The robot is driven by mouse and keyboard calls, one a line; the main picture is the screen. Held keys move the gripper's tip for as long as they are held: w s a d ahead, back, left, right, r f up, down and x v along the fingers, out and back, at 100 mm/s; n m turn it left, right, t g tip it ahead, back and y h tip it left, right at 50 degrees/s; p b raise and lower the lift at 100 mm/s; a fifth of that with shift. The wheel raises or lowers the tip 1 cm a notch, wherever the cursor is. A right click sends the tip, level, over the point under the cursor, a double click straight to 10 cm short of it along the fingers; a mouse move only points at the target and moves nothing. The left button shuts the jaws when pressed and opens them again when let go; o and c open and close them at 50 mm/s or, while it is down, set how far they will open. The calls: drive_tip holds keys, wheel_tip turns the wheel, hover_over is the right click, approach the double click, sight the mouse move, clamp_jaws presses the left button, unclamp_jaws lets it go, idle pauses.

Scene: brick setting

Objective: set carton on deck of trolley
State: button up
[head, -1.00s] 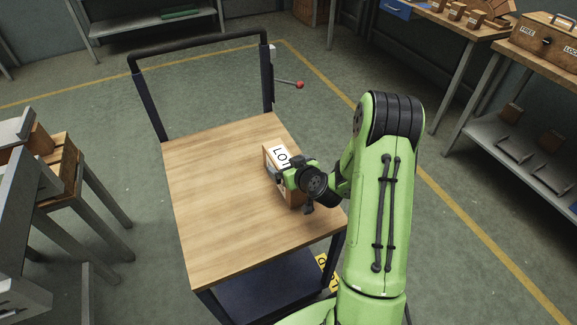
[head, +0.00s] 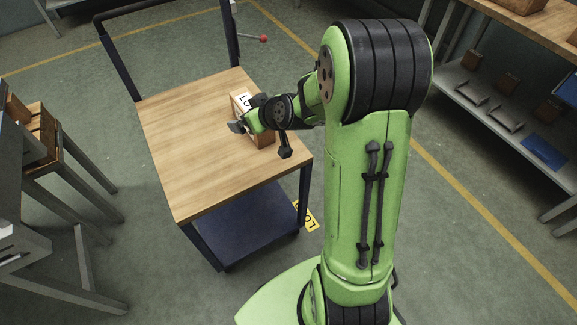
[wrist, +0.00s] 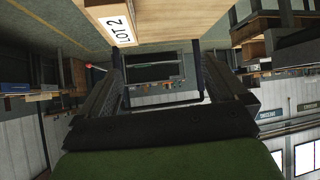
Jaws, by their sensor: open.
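The carton (head: 265,139) is a brown box with a white LOT label, standing on the wooden deck (head: 185,150) of the trolley near its right edge. My gripper (head: 262,138) is at the carton and hides part of it in the head view. In the wrist view the carton's LOT 2 label (wrist: 118,31) is at the top, beside the bare deck (wrist: 175,22). The open fingers (wrist: 165,88) have a gap between them with no carton showing in it. Whether they touch the carton cannot be told.
The trolley's dark handle (head: 132,74) rises at the deck's far side. A red-tipped lever (head: 263,38) sticks out nearby. A bench with wooden boxes (head: 38,130) stands at left, and a shelf (head: 500,100) at right. The deck's left part is clear.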

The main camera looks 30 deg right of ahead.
drive_tip(key=s+a+r+g, duration=0.2)
drive_tip(key=s+a+r, duration=0.3)
drive_tip(key=s+r, duration=0.3)
drive_tip(key=s+r+m+g+h, duration=0.2)
drive_tip(key=s, duration=1.9)
drive_tip(key=shift+m+g, duration=0.3)
